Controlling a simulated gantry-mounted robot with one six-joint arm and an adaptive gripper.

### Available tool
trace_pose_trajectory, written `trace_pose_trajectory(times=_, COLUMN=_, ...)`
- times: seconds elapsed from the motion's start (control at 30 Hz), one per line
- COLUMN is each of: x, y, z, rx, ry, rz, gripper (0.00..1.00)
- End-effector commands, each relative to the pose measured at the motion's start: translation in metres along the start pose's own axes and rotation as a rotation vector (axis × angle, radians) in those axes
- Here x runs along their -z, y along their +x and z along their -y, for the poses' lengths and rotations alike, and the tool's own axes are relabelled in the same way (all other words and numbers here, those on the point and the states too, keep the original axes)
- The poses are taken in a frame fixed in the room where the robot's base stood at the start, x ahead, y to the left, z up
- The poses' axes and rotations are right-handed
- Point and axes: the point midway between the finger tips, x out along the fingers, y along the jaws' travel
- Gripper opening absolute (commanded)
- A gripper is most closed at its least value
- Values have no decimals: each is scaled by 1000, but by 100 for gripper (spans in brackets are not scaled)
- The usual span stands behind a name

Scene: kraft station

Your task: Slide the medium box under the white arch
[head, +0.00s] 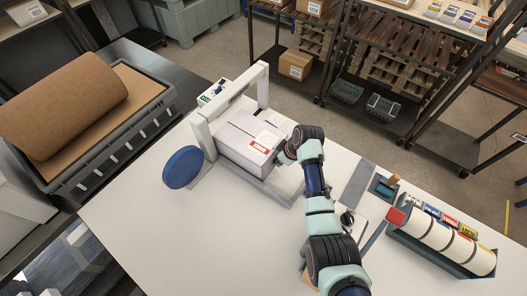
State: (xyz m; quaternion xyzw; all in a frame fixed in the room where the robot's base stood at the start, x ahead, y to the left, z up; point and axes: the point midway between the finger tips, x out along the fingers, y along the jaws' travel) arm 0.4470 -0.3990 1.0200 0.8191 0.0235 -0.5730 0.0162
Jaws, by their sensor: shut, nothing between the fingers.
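The medium box (249,138) is a pale box with a red-and-white label on its near right end. It lies on a grey platform on the white table. Its far left end is at or partly inside the white arch (201,128), which stands across the platform. How far it reaches in is hard to tell. My gripper (287,155) is shut and empty at the box's right end, near the label. It is small in the picture, and I cannot tell whether it touches the box. My arm hides part of the platform's right side.
A blue disc (183,167) stands left of the arch. A grey crate (122,140) with a large brown roll is at the left. A rack of white rolls (437,240) and a small device (383,187) are right of my arm. The table's front left is clear.

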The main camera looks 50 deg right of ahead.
Motion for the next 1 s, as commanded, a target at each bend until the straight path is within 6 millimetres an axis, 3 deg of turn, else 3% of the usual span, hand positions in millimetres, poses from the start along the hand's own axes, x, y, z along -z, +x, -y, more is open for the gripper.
trace_pose_trajectory(times=0.73, x=27, y=11, z=0, rx=-1, ry=-1, rz=0, gripper=0)
trace_pose_trajectory(times=1.0, x=28, y=10, z=0, rx=-1, ry=0, rz=0, gripper=0)
